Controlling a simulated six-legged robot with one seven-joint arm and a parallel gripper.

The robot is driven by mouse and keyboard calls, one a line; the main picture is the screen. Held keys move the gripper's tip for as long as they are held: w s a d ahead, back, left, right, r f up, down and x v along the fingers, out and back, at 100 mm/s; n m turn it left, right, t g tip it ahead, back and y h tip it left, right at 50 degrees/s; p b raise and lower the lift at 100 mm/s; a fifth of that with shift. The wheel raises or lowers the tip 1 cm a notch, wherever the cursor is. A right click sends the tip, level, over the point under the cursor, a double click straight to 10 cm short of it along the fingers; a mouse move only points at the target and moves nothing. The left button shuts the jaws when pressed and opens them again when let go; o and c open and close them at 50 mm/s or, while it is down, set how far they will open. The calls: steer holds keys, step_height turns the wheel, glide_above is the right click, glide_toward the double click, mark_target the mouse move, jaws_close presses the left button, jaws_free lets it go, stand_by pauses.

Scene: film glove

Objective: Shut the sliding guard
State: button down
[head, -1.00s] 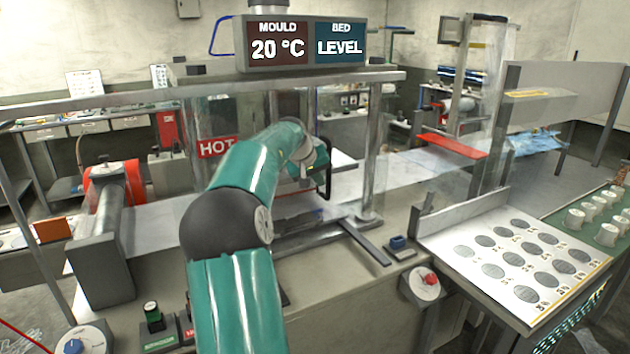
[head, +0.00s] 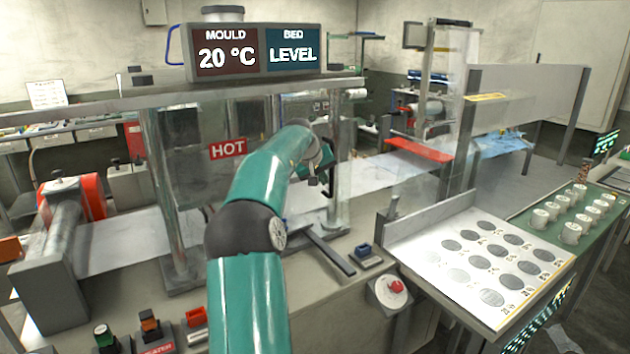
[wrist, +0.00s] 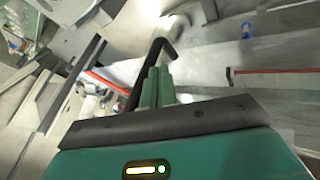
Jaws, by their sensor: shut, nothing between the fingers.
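The sliding guard is a clear panel with a red HOT label (head: 228,149), seen in the head view between the frame's posts. Its black handle (head: 332,178) is at the panel's right side, close to the right post (head: 342,165). My gripper (head: 322,168) is at the handle, partly hidden by my own arm. In the wrist view my shut green fingers (wrist: 156,82) are right beside a bent black bar, the handle (wrist: 138,80). The bar is beside the fingers, not between them. I cannot tell whether they touch. My arm hides part of the guard's lower area.
A MOULD/BED display (head: 255,52) sits on the top beam. A red stop button (head: 396,286) and a small blue switch (head: 363,250) are on the bench front. A white tray with grey discs (head: 470,262) stands at right, beside a green board with white cups (head: 545,232).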

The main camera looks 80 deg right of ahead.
steer(key=shift+s+d, duration=0.3)
stand_by(0.4)
steer(key=w+a+r, duration=0.5)
steer(key=a+r, duration=0.3)
steer(key=shift+w, duration=0.25)
